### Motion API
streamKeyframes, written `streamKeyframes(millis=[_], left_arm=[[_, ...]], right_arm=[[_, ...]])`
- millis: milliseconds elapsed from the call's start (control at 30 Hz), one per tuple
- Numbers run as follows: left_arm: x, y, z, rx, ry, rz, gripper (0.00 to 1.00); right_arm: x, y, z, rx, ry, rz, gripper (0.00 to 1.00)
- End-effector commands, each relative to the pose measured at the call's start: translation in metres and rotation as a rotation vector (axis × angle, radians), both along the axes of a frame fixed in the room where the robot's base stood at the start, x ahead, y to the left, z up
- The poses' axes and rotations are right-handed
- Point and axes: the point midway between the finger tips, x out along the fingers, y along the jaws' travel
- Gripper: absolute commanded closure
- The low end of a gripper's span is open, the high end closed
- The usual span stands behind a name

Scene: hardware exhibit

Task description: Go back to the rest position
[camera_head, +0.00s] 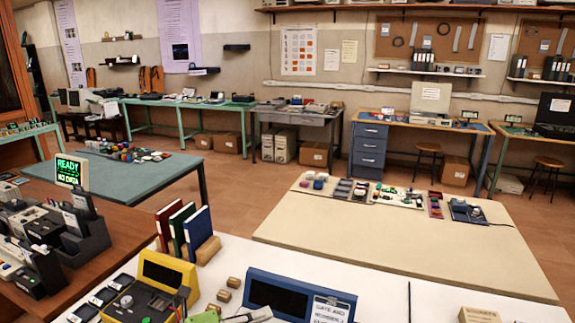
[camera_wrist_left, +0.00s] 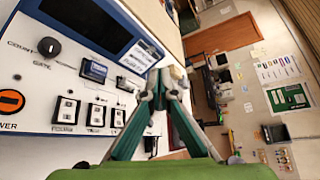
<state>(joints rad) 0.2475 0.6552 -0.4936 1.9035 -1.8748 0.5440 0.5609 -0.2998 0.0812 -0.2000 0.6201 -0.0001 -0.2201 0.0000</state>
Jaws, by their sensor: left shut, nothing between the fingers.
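My left gripper (camera_head: 262,312) shows at the bottom edge of the head view, just in front of the blue console (camera_head: 258,274). Only its green body and pale fingertips show there. In the left wrist view the green and grey fingers (camera_wrist_left: 165,82) come together at the tips, shut with nothing between them. They appear in front of the blue-framed console panel (camera_wrist_left: 140,50), and I cannot tell whether they touch it. My right gripper is not in view.
A yellow device (camera_head: 170,270) and small wooden blocks (camera_head: 224,295) are on the white table left of the console. Red, green and blue books (camera_head: 185,228) stand behind them. A beige table (camera_head: 400,245) with small items lies beyond. Brown floor (camera_head: 250,190) shows between tables.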

Motion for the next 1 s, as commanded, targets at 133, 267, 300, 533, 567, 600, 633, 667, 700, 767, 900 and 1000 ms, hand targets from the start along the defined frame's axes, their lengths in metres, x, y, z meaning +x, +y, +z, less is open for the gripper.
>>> streamKeyframes(millis=[133, 267, 300, 533, 567, 600, 633, 667, 700, 767, 900, 1000], left_arm=[[-0.01, -0.007, 0.088, -0.509, -0.041, 0.153, 1.0], [-0.005, 0.049, 0.123, -0.886, -0.002, 0.415, 1.0], [-0.004, 0.071, 0.121, -0.985, 0.027, 0.515, 1.0], [-0.042, 0.182, 0.018, -1.341, 0.367, 1.172, 1.0], [-0.053, 0.189, -0.001, -1.355, 0.425, 1.254, 1.0], [-0.07, 0.194, -0.026, -1.367, 0.509, 1.354, 1.0], [-0.084, 0.196, -0.044, -1.37, 0.572, 1.426, 1.0], [-0.098, 0.197, -0.06, -1.366, 0.634, 1.49, 1.0], [-0.116, 0.196, -0.079, -1.356, 0.714, 1.566, 1.0], [-0.143, 0.192, -0.103, -1.332, 0.827, 1.661, 1.0], [-0.197, 0.175, -0.138, -1.259, 1.048, 1.814, 1.0], [-0.231, 0.162, -0.153, -1.197, 1.185, 1.887, 1.0]], right_arm=[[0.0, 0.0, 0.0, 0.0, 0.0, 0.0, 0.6], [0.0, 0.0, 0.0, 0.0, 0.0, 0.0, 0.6], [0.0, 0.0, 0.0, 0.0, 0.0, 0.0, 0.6], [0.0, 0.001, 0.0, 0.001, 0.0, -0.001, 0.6], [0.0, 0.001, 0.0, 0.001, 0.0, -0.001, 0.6], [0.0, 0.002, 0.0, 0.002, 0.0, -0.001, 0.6], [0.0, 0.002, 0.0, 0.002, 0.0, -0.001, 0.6], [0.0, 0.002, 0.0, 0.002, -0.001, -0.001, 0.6], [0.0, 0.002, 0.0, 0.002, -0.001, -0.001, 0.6], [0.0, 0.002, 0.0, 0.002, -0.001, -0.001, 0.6], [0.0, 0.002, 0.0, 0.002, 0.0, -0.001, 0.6], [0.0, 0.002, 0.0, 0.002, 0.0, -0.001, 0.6]])
